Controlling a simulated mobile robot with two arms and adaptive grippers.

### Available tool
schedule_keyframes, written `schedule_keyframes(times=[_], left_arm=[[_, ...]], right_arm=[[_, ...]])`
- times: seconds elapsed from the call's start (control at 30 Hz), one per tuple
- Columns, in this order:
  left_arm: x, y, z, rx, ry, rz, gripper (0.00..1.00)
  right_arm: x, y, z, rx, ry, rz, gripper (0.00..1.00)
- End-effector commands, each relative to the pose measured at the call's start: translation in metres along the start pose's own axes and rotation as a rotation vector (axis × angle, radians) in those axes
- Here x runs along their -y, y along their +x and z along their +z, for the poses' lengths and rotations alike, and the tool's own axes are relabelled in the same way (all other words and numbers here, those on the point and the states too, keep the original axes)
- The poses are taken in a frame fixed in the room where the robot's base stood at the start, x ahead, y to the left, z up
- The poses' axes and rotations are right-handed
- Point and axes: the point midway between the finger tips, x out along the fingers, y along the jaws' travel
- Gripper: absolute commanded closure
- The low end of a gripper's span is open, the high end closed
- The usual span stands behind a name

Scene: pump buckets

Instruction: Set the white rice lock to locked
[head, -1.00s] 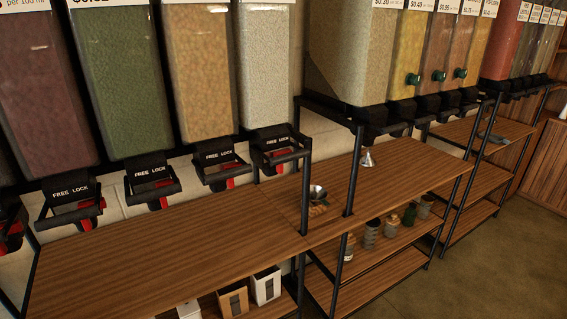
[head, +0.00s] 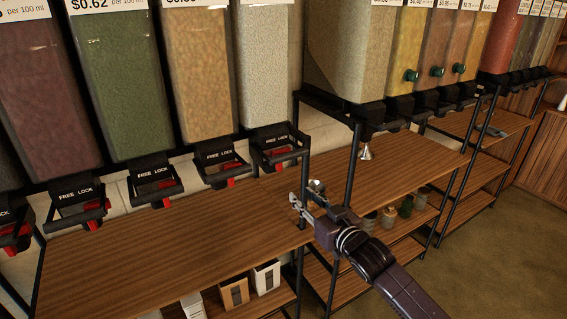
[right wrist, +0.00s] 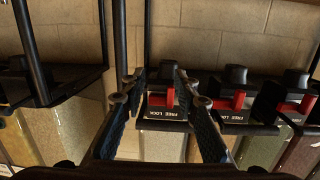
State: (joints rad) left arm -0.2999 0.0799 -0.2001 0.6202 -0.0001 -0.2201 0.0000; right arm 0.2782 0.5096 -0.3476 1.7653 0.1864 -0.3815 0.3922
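The white rice bin (head: 264,65) is the pale, rightmost bin of the left row in the head view. Under it is a black dispenser marked FREE LOCK, with a red lock lever (head: 283,152). In the right wrist view, which looks upside down, this dispenser (right wrist: 165,113) and its red lever (right wrist: 158,100) show between my fingers. My right gripper (head: 297,204) is open and empty, below and in front of the dispenser, apart from it. Its spread fingers also show in the right wrist view (right wrist: 157,88). My left gripper is not in view.
Neighbouring dispensers (head: 222,165) with red levers stand close on the left. A black shelf post (head: 303,185) rises near my right gripper. The wooden shelf (head: 170,245) below is clear on top.

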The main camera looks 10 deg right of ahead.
Motion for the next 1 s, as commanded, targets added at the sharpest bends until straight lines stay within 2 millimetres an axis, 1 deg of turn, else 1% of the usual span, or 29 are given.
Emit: schedule_keyframes(times=[0.03, 0.1, 0.2, 0.27, 0.37, 0.7, 0.83, 1.0], left_arm=[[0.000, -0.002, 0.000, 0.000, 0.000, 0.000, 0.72], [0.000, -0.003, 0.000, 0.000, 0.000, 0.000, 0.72], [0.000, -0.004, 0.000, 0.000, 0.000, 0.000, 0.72], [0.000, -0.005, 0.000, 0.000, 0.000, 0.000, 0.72], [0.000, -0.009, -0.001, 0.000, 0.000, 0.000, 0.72], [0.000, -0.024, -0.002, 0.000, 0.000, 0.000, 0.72], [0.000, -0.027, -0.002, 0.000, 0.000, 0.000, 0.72], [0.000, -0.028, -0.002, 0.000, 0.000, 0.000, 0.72]], right_arm=[[0.007, -0.002, -0.028, -0.037, -0.006, -0.019, 0.72], [0.015, -0.005, -0.050, -0.069, -0.007, -0.037, 0.72], [0.020, -0.006, -0.065, -0.090, -0.007, -0.050, 0.72], [0.021, -0.004, -0.068, -0.092, -0.006, -0.051, 0.72], [0.021, 0.006, -0.070, -0.093, -0.005, -0.050, 0.72], [0.023, 0.052, -0.073, -0.092, -0.006, -0.049, 0.72], [0.024, 0.063, -0.073, -0.091, -0.007, -0.049, 0.72], [0.024, 0.069, -0.072, -0.091, -0.007, -0.050, 0.72]])
